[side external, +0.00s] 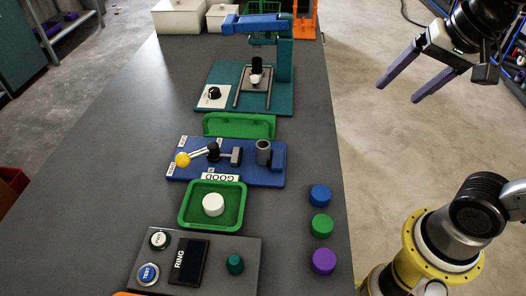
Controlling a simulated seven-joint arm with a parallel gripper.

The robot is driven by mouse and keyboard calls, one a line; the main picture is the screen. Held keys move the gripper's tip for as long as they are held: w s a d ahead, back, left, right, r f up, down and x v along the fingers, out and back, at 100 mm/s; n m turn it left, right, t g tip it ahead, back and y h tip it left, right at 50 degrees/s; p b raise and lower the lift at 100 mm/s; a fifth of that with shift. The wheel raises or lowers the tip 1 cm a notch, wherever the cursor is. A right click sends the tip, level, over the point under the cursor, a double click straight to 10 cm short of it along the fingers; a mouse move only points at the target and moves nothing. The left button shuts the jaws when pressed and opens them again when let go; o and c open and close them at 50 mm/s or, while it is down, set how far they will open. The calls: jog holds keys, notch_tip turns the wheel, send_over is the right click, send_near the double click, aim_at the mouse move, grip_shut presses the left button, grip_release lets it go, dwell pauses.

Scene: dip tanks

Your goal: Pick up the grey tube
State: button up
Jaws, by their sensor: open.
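A grey tube (263,155) stands upright at the right end of a blue fixture (225,177), on the dark table. It looks short, with an open top, and sits close to a blue block on its right. My gripper (399,91) is at the upper right, beyond the table's right edge and above the floor. Its two purple fingers are apart with nothing between them. The gripper is well clear of the tube. The tube's lower end is partly hidden by the fixture.
A yellow-knobbed lever (183,160) is on the same fixture. A green tray (236,223) holds a white piece (213,205) in front, and another green tray (238,126) is behind. A teal press (285,62) stands farther back. Blue, green and purple round pieces (321,226) line the right side.

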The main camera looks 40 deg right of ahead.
jog(key=w+a+r+m+g, duration=0.2)
jog(key=w+a+m, duration=0.25)
jog(key=w, duration=0.55)
jog(key=m+g+h, duration=0.1)
jog(key=m+g, duration=0.1)
jog(key=g, duration=0.1)
send_over(263, 146)
jog(key=s+a, duration=0.2)
jog(key=shift+n, duration=0.25)
notch_tip(263, 146, down, 18)
jog(key=shift+s+f, duration=0.1)
jog(key=shift+f, duration=0.05)
jog(key=shift+w+d+f, duration=0.2)
jog(key=shift+f, duration=0.9)
jog(key=shift+w+d+f, duration=0.15)
jog(key=shift+d+f, duration=0.05)
jog(key=shift+f, duration=0.85)
jog(key=shift+w+d+f, duration=0.2)
jog(key=shift+f, duration=0.9)
jog(key=shift+r, duration=0.1)
grip_shut()
